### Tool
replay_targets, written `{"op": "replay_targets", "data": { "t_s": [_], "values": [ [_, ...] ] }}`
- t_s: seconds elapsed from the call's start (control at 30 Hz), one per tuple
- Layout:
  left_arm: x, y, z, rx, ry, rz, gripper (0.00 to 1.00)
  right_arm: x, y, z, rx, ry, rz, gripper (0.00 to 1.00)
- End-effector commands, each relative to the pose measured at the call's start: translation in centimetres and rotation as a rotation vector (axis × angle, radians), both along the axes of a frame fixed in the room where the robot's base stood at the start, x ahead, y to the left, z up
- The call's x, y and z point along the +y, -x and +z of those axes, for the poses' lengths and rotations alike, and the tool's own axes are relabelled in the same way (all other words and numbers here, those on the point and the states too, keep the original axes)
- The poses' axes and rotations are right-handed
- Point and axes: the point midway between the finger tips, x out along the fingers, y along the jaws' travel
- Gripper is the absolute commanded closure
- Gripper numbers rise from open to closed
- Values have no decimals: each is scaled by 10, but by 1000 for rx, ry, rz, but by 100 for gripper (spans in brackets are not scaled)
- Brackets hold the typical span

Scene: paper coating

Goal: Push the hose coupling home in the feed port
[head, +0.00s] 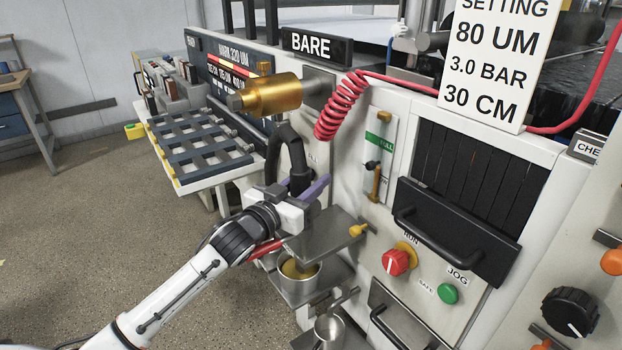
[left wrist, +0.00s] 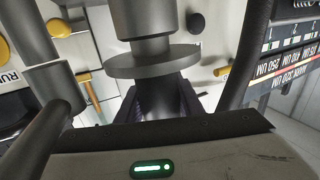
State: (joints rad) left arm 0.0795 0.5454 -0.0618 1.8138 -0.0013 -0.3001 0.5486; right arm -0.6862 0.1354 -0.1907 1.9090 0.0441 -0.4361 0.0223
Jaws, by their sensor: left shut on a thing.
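My left gripper (head: 298,187) is in front of the machine, below the gold cylinder. It is shut on the grey hose coupling (left wrist: 152,62), which shows in the left wrist view as a round flange with a thicker cylinder beyond it. The dark gripper fingers (left wrist: 156,102) lie on both sides of its narrower part. A black hose (head: 287,140) loops up just above the gripper in the head view. My right gripper is not in view.
A metal shelf (head: 328,238) and a metal pot (head: 298,289) with yellowish contents sit just below the gripper. The gold cylinder (head: 270,95) and red coiled hose (head: 341,105) are above. A slatted rack (head: 205,168) juts out at left.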

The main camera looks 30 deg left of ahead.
Motion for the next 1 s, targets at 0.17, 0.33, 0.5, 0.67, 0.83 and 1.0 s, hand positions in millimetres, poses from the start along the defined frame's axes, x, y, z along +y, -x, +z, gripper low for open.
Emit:
{"op": "replay_targets", "data": {
  "t_s": [0.17,0.33,0.5,0.67,0.83,1.0],
  "values": [
    [0,0,-2,-5,0,0,100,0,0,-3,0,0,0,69],
    [0,0,-8,-2,0,0,100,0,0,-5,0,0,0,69],
    [-1,0,-15,4,1,-1,100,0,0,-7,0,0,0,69],
    [-2,1,-19,9,1,-3,100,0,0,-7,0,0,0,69],
    [-2,1,-20,10,2,-3,58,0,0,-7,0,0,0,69],
    [-2,1,-20,11,4,-2,45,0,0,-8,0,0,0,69]
  ]
}}
